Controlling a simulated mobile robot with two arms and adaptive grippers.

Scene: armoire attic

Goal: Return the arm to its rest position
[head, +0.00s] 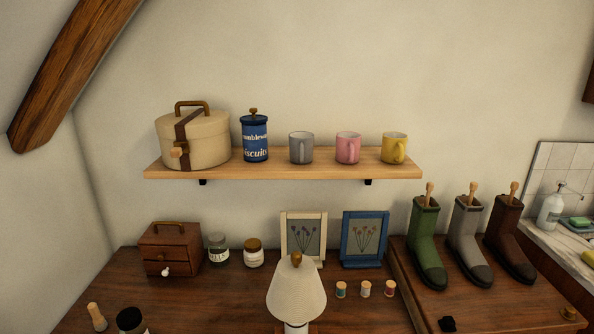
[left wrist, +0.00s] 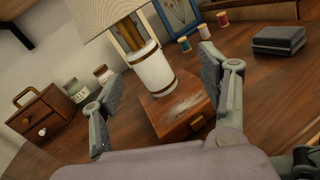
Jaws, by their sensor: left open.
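My left gripper (left wrist: 161,66) shows only in the left wrist view, with its two grey fingers spread wide and nothing between them. Beyond the fingers is a lamp with a ribbed shade (head: 297,292) and a white base (left wrist: 153,69). A small brown wooden box (left wrist: 178,106) with a worn top and a knob is by the lamp's base; I cannot tell whether the lamp stands on it or behind it. Neither arm shows in the head view. My right gripper is in no view.
The dark wooden table (head: 214,284) holds a drawer chest (head: 170,249), jars, picture frames, thread spools and, in the left wrist view, a dark grey case (left wrist: 278,40). Several boots (head: 428,245) stand at the right.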

